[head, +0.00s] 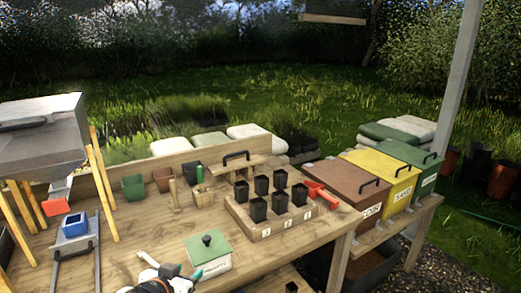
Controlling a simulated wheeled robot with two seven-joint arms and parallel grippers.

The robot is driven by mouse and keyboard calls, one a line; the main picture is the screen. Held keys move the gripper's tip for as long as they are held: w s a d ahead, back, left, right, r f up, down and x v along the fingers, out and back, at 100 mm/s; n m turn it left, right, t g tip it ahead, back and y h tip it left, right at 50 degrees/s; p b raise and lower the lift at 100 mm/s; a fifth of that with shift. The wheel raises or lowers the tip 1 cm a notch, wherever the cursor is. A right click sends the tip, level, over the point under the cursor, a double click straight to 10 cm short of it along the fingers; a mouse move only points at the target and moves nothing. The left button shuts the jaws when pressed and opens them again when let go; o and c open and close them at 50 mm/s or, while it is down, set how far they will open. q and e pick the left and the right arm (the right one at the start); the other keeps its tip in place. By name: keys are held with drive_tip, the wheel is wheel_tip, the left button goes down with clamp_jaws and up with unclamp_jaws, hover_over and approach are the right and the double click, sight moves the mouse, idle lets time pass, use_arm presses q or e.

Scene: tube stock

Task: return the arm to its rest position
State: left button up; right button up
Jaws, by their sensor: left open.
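My left gripper (172,266) is at the bottom edge of the head view, low over the front of the wooden workbench (135,232). It is open, with nothing seen between its fingers. Much of its arm is cut off by the frame. It is to the left of a green-lidded white box (209,257), with a small gap or slight overlap in the picture. My right gripper is not in view.
A wooden rack (251,230) holds several black pots, with a red scoop (320,194) beside it. Brown (345,186), yellow (383,181) and green bins stand at right. A grey hopper (42,135) on wooden legs stands at left. The bench's middle is mostly clear.

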use_arm(q)
drive_tip(key=s+f+g+y, duration=0.1)
drive_tip(key=s+f+g, duration=0.45)
drive_tip(key=s, duration=0.85)
drive_tip(key=s+f+g+y, duration=0.1)
drive_tip(key=s+f+g, duration=0.2)
drive_tip(key=s+f, duration=0.8)
drive_tip(key=s+f+g, duration=0.1)
drive_tip(key=s+f, duration=0.2)
drive_tip(key=f, duration=0.9)
drive_tip(key=s+f, duration=0.2)
drive_tip(key=f, duration=1)
drive_tip(key=s+a+f+g, duration=0.1)
drive_tip(key=s+a+f, duration=0.1)
drive_tip(key=s+f, duration=1.2)
drive_tip(key=shift+s+a+f, duration=0.15)
drive_tip(key=shift+s+a, duration=0.05)
drive_tip(key=shift+s, duration=0.8)
